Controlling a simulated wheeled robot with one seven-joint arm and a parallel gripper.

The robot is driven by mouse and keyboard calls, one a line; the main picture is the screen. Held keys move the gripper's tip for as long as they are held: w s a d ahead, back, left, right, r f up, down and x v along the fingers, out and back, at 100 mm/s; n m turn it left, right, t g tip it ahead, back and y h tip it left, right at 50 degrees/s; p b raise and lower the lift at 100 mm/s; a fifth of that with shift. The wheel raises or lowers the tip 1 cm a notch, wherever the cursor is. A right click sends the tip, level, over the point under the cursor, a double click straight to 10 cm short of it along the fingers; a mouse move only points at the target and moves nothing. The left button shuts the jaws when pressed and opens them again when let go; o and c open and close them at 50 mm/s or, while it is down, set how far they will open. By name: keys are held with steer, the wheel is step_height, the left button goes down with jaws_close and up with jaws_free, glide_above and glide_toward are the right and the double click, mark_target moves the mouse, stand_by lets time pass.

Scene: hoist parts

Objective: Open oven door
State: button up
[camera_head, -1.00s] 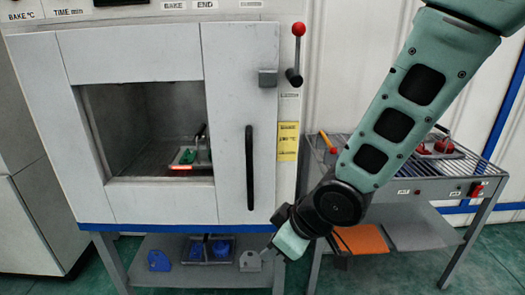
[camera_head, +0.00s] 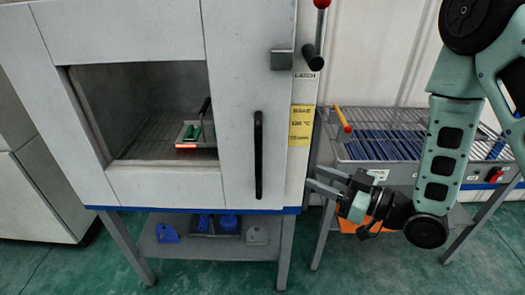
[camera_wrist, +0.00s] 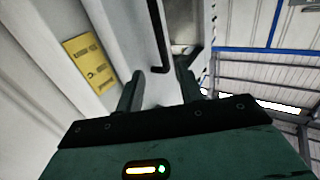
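The pale oven door (camera_head: 140,185) appears shut. It has a window opening at its left and a vertical black handle (camera_head: 258,155) near its right edge. A lever with a red ball (camera_head: 322,4) stands upright at the frame, beside a grey latch block (camera_head: 282,59). My gripper (camera_head: 318,188) is right of the oven and lower than the handle's middle, its fingers pointing left. In the wrist view the gripper (camera_wrist: 160,85) has its fingers apart with nothing between them. A black bar (camera_wrist: 158,40), seemingly the handle, shows beyond the fingertips.
A yellow bake label (camera_head: 302,125) is on the frame right of the door. A tray with green parts (camera_head: 197,132) is inside the oven. A slatted side table (camera_head: 385,145) stands behind my arm. Blue parts (camera_head: 228,222) lie on the shelf below the oven.

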steer(key=p+x, duration=0.3)
steer(key=x, duration=1.3)
steer(key=shift+a+p, duration=0.4)
steer(key=shift+w, duration=0.15)
jaws_close()
